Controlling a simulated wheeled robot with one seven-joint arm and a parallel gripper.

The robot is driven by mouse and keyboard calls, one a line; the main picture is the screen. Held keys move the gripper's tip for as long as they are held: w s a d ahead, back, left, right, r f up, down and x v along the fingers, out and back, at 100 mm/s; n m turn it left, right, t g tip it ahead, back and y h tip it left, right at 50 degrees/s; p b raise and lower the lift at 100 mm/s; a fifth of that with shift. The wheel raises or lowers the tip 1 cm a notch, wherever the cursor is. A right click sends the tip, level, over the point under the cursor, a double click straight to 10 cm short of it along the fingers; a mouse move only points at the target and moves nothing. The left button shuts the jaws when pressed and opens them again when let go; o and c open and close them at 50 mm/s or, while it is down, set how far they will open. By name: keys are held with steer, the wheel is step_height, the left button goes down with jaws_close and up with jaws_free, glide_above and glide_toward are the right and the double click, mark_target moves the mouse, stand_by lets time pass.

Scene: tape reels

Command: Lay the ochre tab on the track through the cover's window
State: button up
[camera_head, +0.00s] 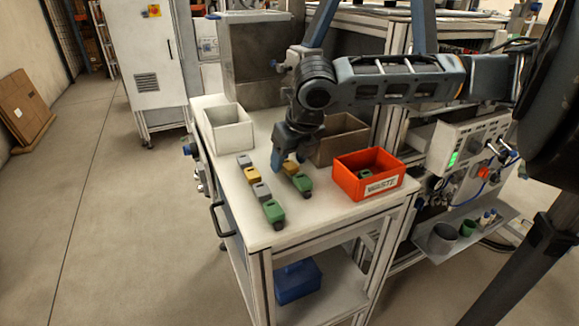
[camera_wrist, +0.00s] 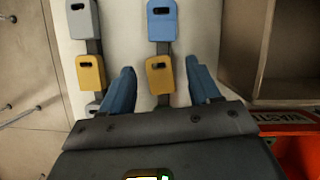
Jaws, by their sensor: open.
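An ochre tab (camera_head: 289,169) sits on a dark strip (camera_wrist: 163,100) in the right row, below my gripper (camera_head: 288,160). In the wrist view this ochre tab (camera_wrist: 160,75) lies between my two open fingers, with a gap on each side. A blue tab (camera_wrist: 161,20) is beyond it on the same strip, and a green tab (camera_head: 301,184) is at the near end. A second ochre tab (camera_head: 254,174) sits in the left row with grey tabs (camera_head: 262,191) and a green one (camera_head: 273,211). I cannot make out a cover with a window.
A red bin marked WASTE (camera_head: 382,187) stands on the right with a small green piece inside. A white open box (camera_head: 229,131) is at the back left. The white tabletop (camera_head: 320,209) is clear in front.

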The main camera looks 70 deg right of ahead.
steer(key=shift+c, duration=0.3)
jaws_close()
stand_by(0.3)
